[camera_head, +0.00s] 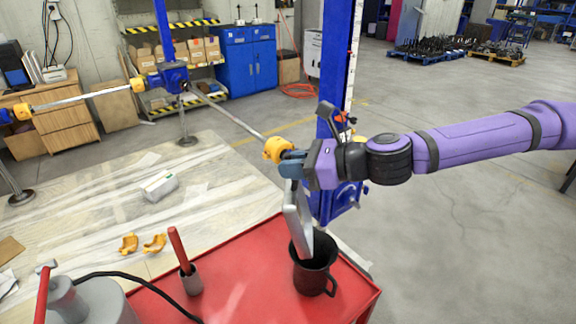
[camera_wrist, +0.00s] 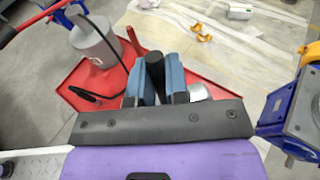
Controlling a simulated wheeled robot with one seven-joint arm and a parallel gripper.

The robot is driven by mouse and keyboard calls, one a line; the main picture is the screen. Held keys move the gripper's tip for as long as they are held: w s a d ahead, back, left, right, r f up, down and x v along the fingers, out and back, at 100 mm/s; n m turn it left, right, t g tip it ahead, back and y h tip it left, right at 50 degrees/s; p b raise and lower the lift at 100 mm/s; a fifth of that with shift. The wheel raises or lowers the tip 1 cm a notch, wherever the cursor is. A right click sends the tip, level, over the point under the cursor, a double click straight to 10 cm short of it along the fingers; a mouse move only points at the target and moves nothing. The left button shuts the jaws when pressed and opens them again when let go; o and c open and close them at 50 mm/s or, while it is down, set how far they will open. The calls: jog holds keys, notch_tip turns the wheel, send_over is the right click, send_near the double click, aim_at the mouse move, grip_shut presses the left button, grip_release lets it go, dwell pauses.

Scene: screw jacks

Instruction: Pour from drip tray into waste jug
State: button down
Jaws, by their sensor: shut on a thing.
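The drip tray (camera_head: 298,222) is a light grey, narrow metal piece. It hangs steeply tilted, nearly on end, under my gripper (camera_head: 292,172). The waste jug (camera_head: 314,272) is a dark cup with a side handle, upright at the right end of the red cart top. The tray's lower end overlaps the jug's mouth in the head view; I cannot tell whether it touches the rim. In the wrist view, my gripper's blue fingers (camera_wrist: 155,82) are shut on a dark handle (camera_wrist: 155,68). A silvery patch beside them looks like part of the tray (camera_wrist: 198,92). No liquid is visible.
The red cart (camera_head: 240,275) also carries a small cup (camera_head: 190,281) with a red-handled tool and a grey canister (camera_head: 95,302) with a black hose. A blue screw-jack column (camera_head: 336,80) stands close behind my gripper. Yellow clamps (camera_head: 140,243) lie on the covered floor.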

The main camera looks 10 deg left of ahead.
jog(key=shift+d+r, duration=0.15)
jog(key=shift+d, duration=0.2)
jog(key=shift+d+y, duration=0.2)
jog(key=shift+y, duration=0.1)
jog(key=shift+w+d, duration=0.1)
jog(key=shift+d, duration=0.2)
jog(key=shift+d+r+y, duration=0.1)
jog(key=shift+d+y, duration=0.2)
jog(key=shift+w+d, duration=0.1)
jog(key=shift+d, duration=0.25)
jog(key=shift+d+y, duration=0.3)
jog(key=shift+d+r, duration=0.1)
jog(key=shift+d, duration=0.2)
jog(key=shift+d+y, duration=0.35)
jog(key=shift+y, duration=0.05)
jog(key=shift+w+d, duration=0.1)
jog(key=shift+d, duration=0.2)
